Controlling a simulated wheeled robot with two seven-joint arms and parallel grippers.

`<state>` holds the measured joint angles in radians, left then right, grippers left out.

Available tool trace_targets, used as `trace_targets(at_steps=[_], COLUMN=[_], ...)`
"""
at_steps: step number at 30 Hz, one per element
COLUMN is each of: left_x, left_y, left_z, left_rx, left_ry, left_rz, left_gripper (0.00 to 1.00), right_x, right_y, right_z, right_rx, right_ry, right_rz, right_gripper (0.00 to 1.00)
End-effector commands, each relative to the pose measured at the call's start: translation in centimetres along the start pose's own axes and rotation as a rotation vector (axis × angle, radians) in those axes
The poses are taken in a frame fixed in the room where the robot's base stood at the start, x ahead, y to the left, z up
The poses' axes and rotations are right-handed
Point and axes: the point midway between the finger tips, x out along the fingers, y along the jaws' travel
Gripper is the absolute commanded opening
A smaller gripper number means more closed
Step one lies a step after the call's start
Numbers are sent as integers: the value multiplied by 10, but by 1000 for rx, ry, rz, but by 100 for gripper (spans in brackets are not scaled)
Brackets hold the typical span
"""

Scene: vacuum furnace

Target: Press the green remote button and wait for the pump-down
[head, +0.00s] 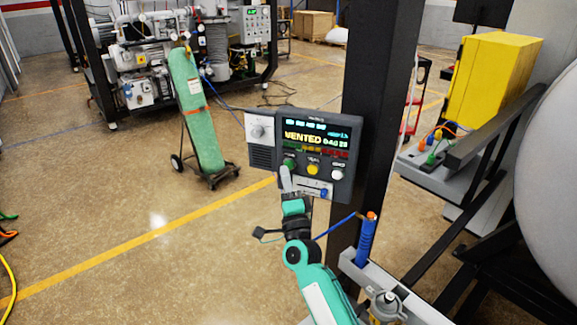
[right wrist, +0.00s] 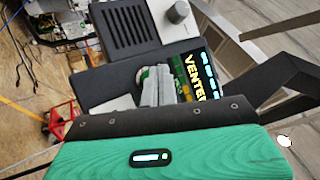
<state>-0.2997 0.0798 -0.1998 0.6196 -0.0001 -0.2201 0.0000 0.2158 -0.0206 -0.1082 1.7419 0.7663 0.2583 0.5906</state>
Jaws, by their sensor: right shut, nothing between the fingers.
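The remote panel (head: 318,185) is a dark box on a black post, with a lit display (head: 316,138) reading VENTED. The green button (head: 289,163) is at the left of its button row. A yellow button (head: 313,169) and a white button (head: 337,174) sit to its right. My right gripper (head: 286,172) is shut and empty, its tips at the green button's lower edge; I cannot tell whether they touch. In the right wrist view the shut fingers (right wrist: 154,84) point at the panel (right wrist: 112,82) and hide most of the button. My left gripper is not in view.
A grey box with a knob (head: 259,132) adjoins the panel's left side. The black post (head: 378,90) stands behind it. A green gas cylinder (head: 194,110) on a cart stands behind left. A blue-handled tool (head: 367,240) stands near my right arm. The left floor is mostly clear.

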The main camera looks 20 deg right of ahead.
Motion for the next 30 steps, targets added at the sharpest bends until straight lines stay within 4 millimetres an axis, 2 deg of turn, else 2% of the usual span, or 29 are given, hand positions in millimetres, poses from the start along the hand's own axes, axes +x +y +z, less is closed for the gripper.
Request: trace_targets(at_steps=[30], left_x=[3], left_y=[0], left_z=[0], left_rx=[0], left_ry=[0], left_rz=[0], left_gripper=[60], right_x=[6], right_y=[4], right_z=[-4], right_rx=[0], right_ry=[0], right_rz=[0], right_gripper=[0])
